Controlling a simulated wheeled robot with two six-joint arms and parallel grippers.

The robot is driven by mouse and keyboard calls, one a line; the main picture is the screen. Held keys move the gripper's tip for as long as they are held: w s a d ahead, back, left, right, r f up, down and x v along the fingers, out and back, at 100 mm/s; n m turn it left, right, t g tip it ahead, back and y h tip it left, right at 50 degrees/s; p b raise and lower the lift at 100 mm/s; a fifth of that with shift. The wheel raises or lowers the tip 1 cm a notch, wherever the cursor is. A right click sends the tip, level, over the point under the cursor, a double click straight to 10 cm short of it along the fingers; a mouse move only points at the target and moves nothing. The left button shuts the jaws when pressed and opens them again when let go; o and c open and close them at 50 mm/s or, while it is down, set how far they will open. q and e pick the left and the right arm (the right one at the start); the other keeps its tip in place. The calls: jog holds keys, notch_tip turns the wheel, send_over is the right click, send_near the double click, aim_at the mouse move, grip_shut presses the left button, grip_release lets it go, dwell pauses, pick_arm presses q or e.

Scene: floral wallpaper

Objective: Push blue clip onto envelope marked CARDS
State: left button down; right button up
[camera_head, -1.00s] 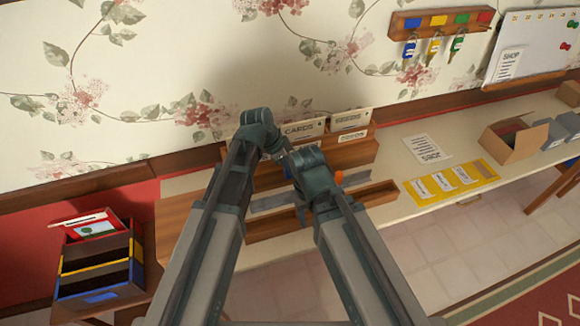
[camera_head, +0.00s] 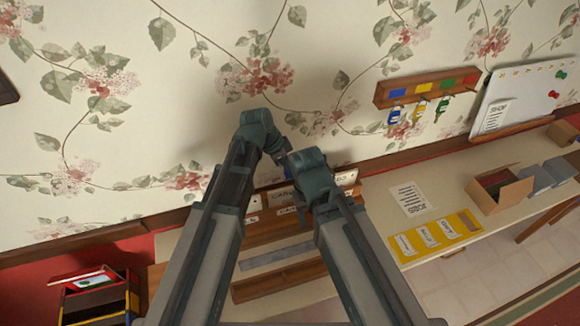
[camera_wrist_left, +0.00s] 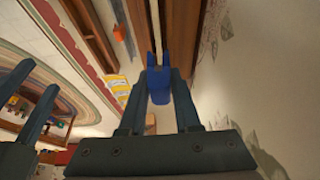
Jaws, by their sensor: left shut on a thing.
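A blue clip (camera_wrist_left: 158,86) is held between the fingers of my left gripper (camera_wrist_left: 159,92) in the left wrist view. A thin pale upright edge (camera_wrist_left: 156,22), seemingly an envelope's, runs up to the clip's far end; I cannot tell whether the clip is around it or only near it. In the head view the envelope marked CARDS (camera_head: 281,197) stands in the wooden rack (camera_head: 275,230), partly hidden by my arms. My left gripper is mostly hidden there behind my arm links.
An orange object (camera_wrist_left: 119,33) shows beyond the clip in the wrist view. A yellow card strip (camera_head: 437,238), a printed sheet (camera_head: 411,199) and an open cardboard box (camera_head: 500,189) lie to the right. The wallpapered wall is close behind the rack.

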aim_at(290, 187)
pick_arm(q)
jog(key=shift+s+f, duration=0.1)
jog(key=shift+f, duration=0.05)
jog(key=shift+f+b, duration=0.4)
jog(key=shift+b, duration=0.1)
notch_tip(290, 187, down, 6)
jog(key=b, duration=0.6)
jog(key=shift+f+b, duration=0.35)
jog(key=shift+b, duration=0.05)
dwell(0.6)
dwell(0.5)
grip_release()
dwell(0.4)
